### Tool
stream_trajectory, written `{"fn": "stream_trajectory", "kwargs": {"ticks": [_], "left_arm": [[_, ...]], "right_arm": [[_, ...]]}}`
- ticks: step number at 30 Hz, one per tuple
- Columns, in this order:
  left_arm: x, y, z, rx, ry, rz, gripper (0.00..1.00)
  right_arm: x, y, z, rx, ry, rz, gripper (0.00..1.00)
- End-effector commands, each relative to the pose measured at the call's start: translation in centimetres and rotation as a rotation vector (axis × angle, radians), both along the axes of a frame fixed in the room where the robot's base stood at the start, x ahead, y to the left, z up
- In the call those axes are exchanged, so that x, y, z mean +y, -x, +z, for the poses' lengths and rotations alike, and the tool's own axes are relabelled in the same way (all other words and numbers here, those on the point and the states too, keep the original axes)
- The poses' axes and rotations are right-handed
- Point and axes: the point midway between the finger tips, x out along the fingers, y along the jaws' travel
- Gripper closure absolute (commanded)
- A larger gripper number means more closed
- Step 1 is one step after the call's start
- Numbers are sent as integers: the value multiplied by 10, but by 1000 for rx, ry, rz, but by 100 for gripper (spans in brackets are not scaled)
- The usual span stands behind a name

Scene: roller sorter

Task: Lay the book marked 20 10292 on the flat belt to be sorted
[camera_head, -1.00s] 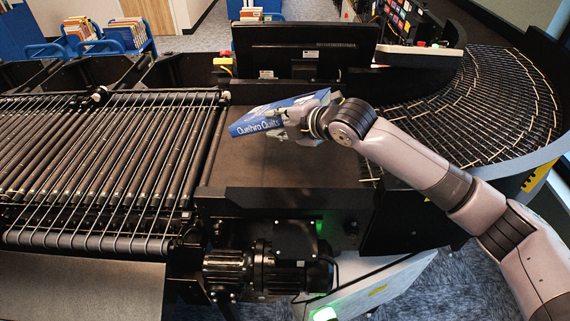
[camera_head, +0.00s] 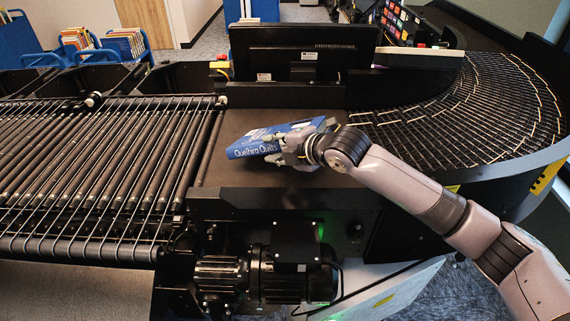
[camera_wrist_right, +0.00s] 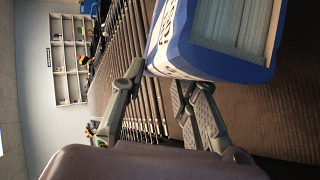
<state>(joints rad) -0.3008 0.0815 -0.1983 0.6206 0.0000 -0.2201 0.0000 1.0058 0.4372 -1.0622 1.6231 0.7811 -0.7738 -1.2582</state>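A blue book with the title "Quehra Quilts" (camera_head: 253,150) is over the brown flat belt (camera_head: 228,125), low and close to its surface. I cannot tell if it touches the belt all over. No number is readable on it. My right gripper (camera_head: 285,155) is at the book's right end, its fingers around a part of it. In the right wrist view the book (camera_wrist_right: 225,45) shows its page edges, and one corner sits between the fingertips (camera_wrist_right: 160,78); one finger is partly hidden behind it. My left gripper is not in view.
A roller conveyor with cords (camera_head: 100,170) adjoins the belt on the left, and a curved roller track (camera_head: 470,110) on the right. A black monitor (camera_head: 305,50) stands just behind the belt. A motor (camera_head: 290,275) is below its front edge.

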Motion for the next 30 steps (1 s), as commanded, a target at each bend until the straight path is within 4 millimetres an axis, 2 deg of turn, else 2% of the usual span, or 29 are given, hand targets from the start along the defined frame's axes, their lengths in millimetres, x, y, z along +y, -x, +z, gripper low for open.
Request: {"fn": "stream_trajectory", "kwargs": {"ticks": [5, 13, 30], "left_arm": [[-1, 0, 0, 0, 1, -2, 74], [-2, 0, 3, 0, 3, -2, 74], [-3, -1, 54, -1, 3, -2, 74]], "right_arm": [[0, 0, 2, -3, -2, 0, 60], [-2, 1, 5, -4, -2, 0, 60], [-43, 42, 38, -2, 0, 0, 60]]}}
